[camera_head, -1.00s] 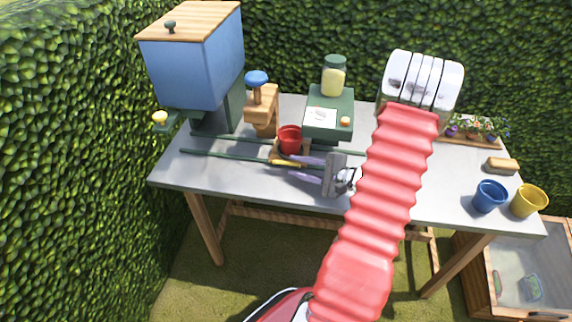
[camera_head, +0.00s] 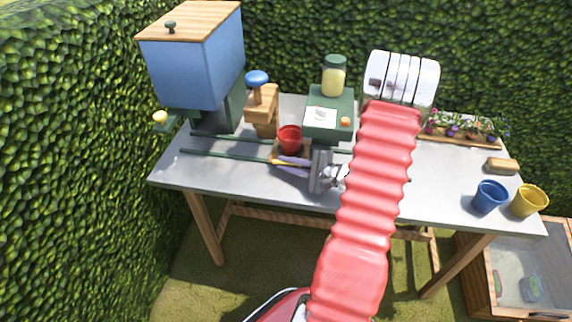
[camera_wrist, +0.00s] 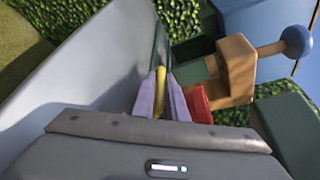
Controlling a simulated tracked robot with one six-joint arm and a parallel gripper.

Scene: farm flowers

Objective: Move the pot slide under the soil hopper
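The pot slide (camera_head: 280,150) is a small wooden carriage on dark green rails, with a red pot (camera_head: 290,138) on it and a yellow handle at its front. The soil hopper (camera_head: 192,70) is a blue box with a wooden lid, at the left end of the bench; the slide is to its right. My gripper (camera_head: 284,164) is low over the bench at the handle. In the wrist view its two lilac fingers lie on either side of the yellow handle (camera_wrist: 160,92), close to it. Whether they press on it is unclear. The red pot (camera_wrist: 198,104) is just right of them.
A wooden post with a blue knob (camera_head: 257,78) stands behind the rails. A green stand (camera_head: 332,108) with a jar (camera_head: 334,76) is behind the pot. Blue (camera_head: 489,197) and yellow (camera_head: 529,201) pots sit at the right. The front left bench top is clear.

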